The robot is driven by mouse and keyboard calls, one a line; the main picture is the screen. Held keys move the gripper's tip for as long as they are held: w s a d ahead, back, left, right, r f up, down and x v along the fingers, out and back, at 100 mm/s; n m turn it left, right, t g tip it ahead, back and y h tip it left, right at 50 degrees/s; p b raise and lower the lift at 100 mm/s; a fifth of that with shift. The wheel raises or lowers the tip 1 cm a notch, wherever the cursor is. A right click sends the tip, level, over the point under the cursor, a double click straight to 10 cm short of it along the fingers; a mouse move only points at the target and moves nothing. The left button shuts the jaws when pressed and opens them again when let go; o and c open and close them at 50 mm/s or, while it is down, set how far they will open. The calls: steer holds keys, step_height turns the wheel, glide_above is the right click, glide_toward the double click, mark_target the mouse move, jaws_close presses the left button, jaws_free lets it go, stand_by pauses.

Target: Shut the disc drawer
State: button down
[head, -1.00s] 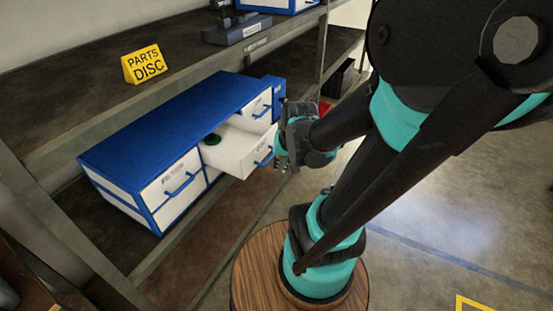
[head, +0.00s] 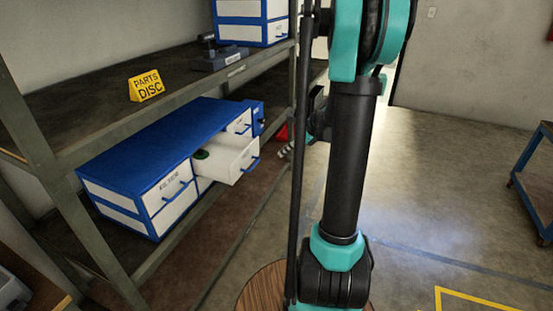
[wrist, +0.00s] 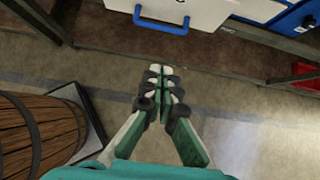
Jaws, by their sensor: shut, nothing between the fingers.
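The disc drawer (head: 228,160) is a white drawer pulled out of a blue-and-white cabinet (head: 150,148) on the lower shelf. A dark green round thing (head: 201,155) lies inside it. Its blue handle (head: 246,167) faces the aisle. In the wrist view, the drawer front (wrist: 190,8) and its blue handle (wrist: 161,20) show at the top. My gripper (wrist: 165,72) is shut and empty, below the handle in that picture and apart from it. In the head view my arm hides most of the gripper; only light finger parts (head: 286,151) show right of the drawer.
A wooden barrel (wrist: 40,128) stands at left in the wrist view. A yellow "PARTS DISC" sign (head: 147,87) is on the upper shelf (head: 70,110). A shelf post (head: 295,110) stands nearby. A blue cart (head: 535,185) is far right. The floor between is open.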

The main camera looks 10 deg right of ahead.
steer(key=w+a+r+x, duration=0.1)
steer(key=x, duration=1.1)
steer(key=shift+a+r, duration=0.3)
steer(key=shift+r, duration=0.05)
steer(key=shift+w+a, duration=0.15)
glide_toward(225, 161)
steer(key=w+a+f, duration=0.2)
steer(key=a, duration=0.1)
steer(key=w+a+f, duration=0.1)
steer(key=w+a, duration=0.1)
steer(key=shift+a, duration=0.15)
steer(key=shift+s, duration=0.1)
